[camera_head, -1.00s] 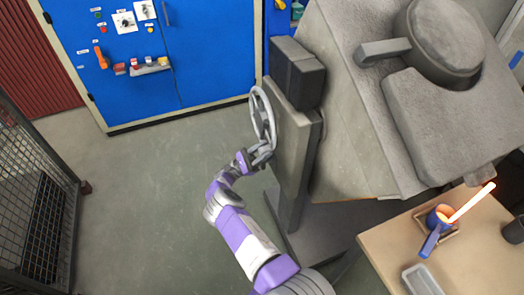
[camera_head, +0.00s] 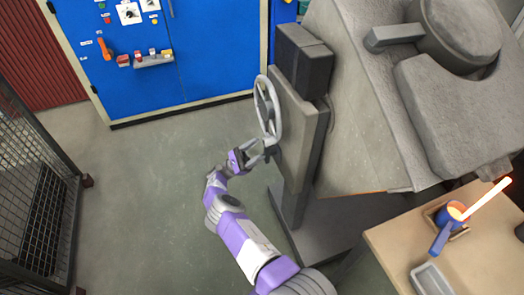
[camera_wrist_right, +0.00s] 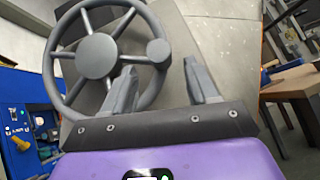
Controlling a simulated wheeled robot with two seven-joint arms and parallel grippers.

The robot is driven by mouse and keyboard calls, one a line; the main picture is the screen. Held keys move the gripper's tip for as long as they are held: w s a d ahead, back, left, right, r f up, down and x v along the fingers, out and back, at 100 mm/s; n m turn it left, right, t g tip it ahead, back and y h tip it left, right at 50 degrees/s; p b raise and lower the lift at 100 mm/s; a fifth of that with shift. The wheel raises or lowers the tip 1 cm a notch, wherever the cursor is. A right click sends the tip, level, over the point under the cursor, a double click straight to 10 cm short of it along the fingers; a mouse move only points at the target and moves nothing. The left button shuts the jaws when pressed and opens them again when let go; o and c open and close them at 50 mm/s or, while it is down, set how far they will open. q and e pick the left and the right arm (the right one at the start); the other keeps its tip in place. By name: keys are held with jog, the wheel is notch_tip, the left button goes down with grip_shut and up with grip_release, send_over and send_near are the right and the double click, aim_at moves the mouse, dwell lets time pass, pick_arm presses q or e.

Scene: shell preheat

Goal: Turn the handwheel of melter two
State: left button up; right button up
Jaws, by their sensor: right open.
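The handwheel (camera_head: 267,106) is a grey spoked wheel on the left side of the grey melter (camera_head: 355,130). In the right wrist view the handwheel (camera_wrist_right: 97,56) fills the upper left, with its hub, spokes and a round knob on its rim at the right. My right gripper (camera_head: 262,152) is at the lower edge of the wheel in the head view. My left gripper is not in view.
A wooden table (camera_head: 400,245) at the lower right bears a blue ladle (camera_head: 447,222) with a glowing rod and a grey tray (camera_head: 430,280). A blue cabinet (camera_head: 210,50) stands at the back. A mesh fence (camera_head: 35,200) is at the left. The floor between is clear.

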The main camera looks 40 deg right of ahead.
jog(key=shift+b+v, duration=0.55)
jog(key=shift+v, duration=0.35)
